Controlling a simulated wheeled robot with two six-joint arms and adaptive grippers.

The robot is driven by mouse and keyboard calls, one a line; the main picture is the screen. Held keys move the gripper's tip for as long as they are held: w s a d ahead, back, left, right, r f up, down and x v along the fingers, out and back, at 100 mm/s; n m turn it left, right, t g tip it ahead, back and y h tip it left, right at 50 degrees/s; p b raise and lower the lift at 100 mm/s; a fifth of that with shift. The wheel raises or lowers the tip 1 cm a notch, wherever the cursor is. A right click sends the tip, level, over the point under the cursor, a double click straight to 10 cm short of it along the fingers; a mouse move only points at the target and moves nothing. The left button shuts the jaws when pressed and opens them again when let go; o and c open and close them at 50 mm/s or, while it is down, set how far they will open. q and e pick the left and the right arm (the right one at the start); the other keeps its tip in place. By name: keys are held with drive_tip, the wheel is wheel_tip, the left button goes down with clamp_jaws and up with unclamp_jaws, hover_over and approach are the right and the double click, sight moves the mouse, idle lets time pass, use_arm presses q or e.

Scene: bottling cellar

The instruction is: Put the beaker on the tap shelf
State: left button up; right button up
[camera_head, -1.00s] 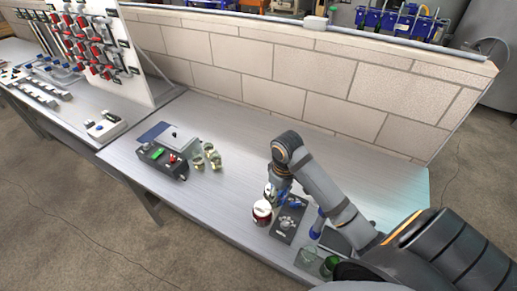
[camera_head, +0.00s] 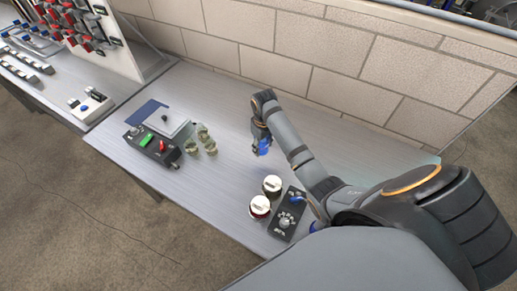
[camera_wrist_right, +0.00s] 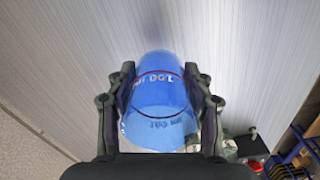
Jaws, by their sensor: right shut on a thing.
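The beaker (camera_wrist_right: 158,105) is blue and see-through with "100 ml" markings, and it fills the jaws in the right wrist view. My right gripper (camera_wrist_right: 158,80) is shut on it, with one finger on each side. In the head view the right gripper (camera_head: 261,138) hangs over the bench, and the blue beaker (camera_head: 263,149) shows at its tip. It seems to be above the bench top; the exact height is hard to tell. I cannot make out a tap shelf with certainty. My left gripper is not in view.
Two dark red jars with white lids (camera_head: 260,207) (camera_head: 272,185) stand beside a black knobbed box (camera_head: 287,213). A button box (camera_head: 150,146), a lidded tray (camera_head: 168,120) and brassy fittings (camera_head: 205,141) lie left. A block wall (camera_head: 330,90) backs the bench (camera_head: 215,185).

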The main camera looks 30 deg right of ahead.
drive_tip(key=shift+w+a+f, duration=0.1)
drive_tip(key=shift+w+f, duration=0.8)
drive_tip(key=shift+f, duration=0.25)
drive_tip(key=shift+w+f, duration=0.15)
drive_tip(key=shift+f, duration=0.05)
drive_tip(key=shift+w+f, duration=0.15)
drive_tip(key=shift+f, duration=0.1)
wheel_tip(320, 180, down, 3)
drive_tip(key=shift+w+f, duration=0.1)
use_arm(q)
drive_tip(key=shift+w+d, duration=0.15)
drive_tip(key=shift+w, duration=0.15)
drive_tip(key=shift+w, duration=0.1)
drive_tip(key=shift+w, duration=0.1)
use_arm(e)
drive_tip(key=o, duration=1.2)
drive_tip(key=shift+f, duration=0.15)
drive_tip(key=shift+c, duration=0.2)
